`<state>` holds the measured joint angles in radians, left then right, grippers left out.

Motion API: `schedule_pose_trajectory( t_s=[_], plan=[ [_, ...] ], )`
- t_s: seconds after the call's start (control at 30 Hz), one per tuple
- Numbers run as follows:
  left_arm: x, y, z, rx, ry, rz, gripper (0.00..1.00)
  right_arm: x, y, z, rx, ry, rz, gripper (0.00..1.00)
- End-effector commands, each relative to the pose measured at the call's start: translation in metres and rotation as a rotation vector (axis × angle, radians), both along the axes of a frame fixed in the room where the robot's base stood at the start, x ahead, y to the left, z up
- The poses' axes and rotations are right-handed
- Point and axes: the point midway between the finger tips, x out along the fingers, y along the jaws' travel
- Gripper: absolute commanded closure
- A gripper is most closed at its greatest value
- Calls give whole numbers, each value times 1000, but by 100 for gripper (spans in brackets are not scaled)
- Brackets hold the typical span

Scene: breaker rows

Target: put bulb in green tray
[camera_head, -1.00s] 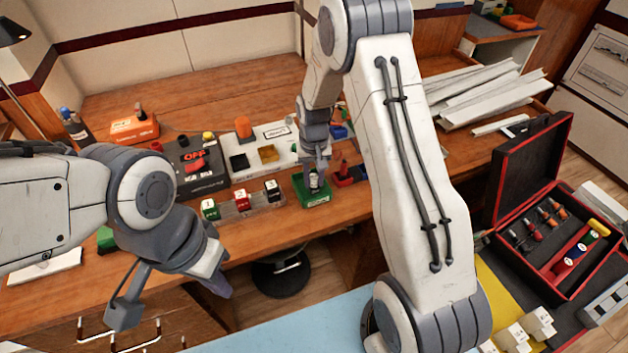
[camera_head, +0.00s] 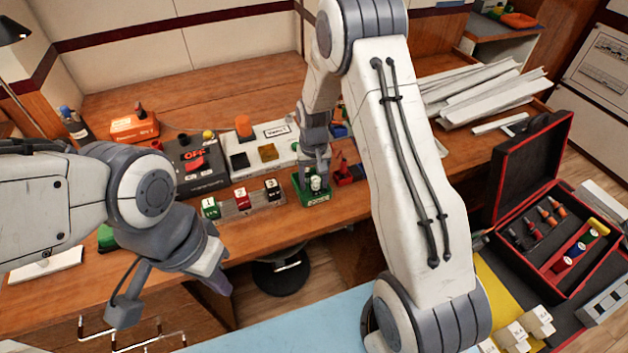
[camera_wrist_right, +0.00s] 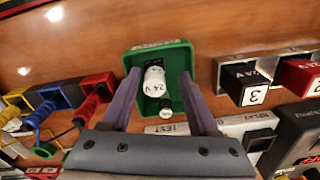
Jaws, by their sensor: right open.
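The green tray (camera_head: 301,202) sits near the front edge of the wooden bench; its rim also shows in the right wrist view (camera_wrist_right: 178,60). A white bulb marked 24 V (camera_wrist_right: 154,80) is inside it, and it shows as a pale shape in the head view (camera_head: 316,184). A smaller dark piece with a white end (camera_wrist_right: 166,111) lies beside it in the tray. My right gripper (camera_wrist_right: 157,78) is open, its fingers apart on either side of the bulb, not closed on it. My left gripper (camera_head: 218,284) hangs before the bench, its jaw opening unclear.
Numbered green, red and black blocks (camera_head: 241,199) stand left of the tray. Red, blue and yellow holders with cables (camera_wrist_right: 60,97) are on its other side. A test panel (camera_head: 262,150) stands behind. An open tool case (camera_head: 545,240) is at right.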

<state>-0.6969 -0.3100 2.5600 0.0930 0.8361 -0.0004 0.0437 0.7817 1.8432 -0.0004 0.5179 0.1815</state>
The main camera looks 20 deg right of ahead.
Motion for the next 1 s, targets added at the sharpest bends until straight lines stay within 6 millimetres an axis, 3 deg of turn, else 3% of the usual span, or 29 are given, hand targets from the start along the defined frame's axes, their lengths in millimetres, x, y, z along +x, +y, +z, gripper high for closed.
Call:
schedule_pose_trajectory(
  t_s=[0.5, 0.73, 0.87, 0.97, 1.0],
  plan=[
    [0, 0, -6, 0, 0, 0, 100, 1, 0, 98, 0, -6, 0, 40],
    [0, 0, -6, 0, 0, 0, 100, -2, 5, 122, 1, -4, 13, 40],
    [0, 0, -6, 0, 0, 0, 100, -28, 46, 145, 9, -13, 119, 40],
    [0, 0, -6, 0, 0, 0, 100, -75, 95, 168, 23, -24, 275, 40],
    [0, 0, -6, 0, 0, 0, 100, -100, 113, 176, 29, -27, 347, 40]
  ],
)
